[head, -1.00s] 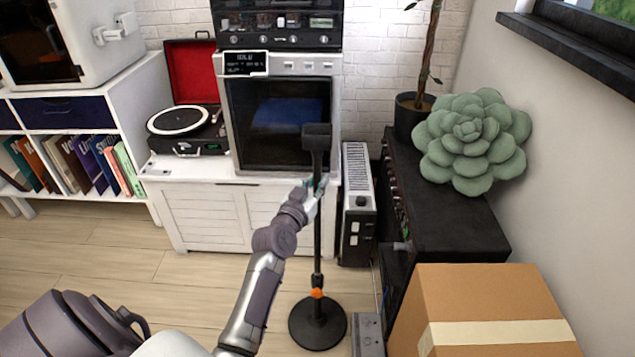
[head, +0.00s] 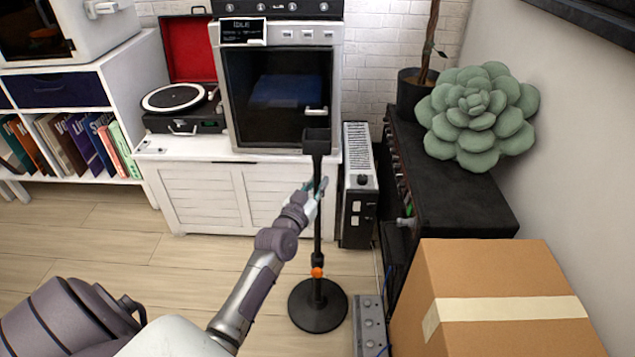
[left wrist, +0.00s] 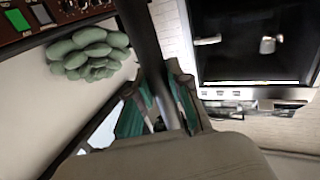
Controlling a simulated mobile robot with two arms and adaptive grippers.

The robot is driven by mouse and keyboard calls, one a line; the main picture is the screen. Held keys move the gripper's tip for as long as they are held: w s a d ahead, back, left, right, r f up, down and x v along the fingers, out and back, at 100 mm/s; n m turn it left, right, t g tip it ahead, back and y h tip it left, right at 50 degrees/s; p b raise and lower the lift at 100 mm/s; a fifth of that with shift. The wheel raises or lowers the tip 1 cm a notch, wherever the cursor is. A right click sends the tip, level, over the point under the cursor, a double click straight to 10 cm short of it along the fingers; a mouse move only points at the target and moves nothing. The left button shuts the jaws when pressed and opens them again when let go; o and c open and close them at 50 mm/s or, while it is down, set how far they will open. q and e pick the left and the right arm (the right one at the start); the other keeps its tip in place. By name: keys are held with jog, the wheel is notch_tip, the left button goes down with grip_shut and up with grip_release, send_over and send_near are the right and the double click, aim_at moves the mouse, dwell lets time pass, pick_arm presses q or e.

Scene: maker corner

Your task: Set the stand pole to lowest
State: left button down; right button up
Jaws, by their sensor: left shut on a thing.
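The stand is black, with a slim upright pole (head: 317,235), a round base (head: 317,305) on the floor, an orange collar (head: 317,272) low on the pole and a boxy head (head: 317,138) on top. My left gripper (head: 318,190) is shut on the upper pole, below the head. In the left wrist view the dark pole (left wrist: 142,30) runs down between the teal-padded fingers (left wrist: 160,105), and the palm hides the near part of the scene. My right gripper is not in view.
A cardboard box (head: 505,275) and a black cabinet (head: 455,205) with a green succulent cushion (head: 478,115) stand right of the stand. A grey power strip (head: 370,325) lies beside the base. A white cabinet (head: 205,200) and a heater (head: 358,190) stand behind. Floor to the left is clear.

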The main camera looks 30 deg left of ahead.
pick_arm(q)
jog(key=shift+s+f, duration=0.1)
jog(key=shift+f, duration=0.3)
jog(key=c, duration=1.2)
grip_release()
jog(key=shift+o, duration=0.7)
jog(key=shift+r, duration=0.15)
jog(key=s+d, duration=0.2)
jog(key=s, duration=0.9)
jog(key=shift+s, duration=0.4)
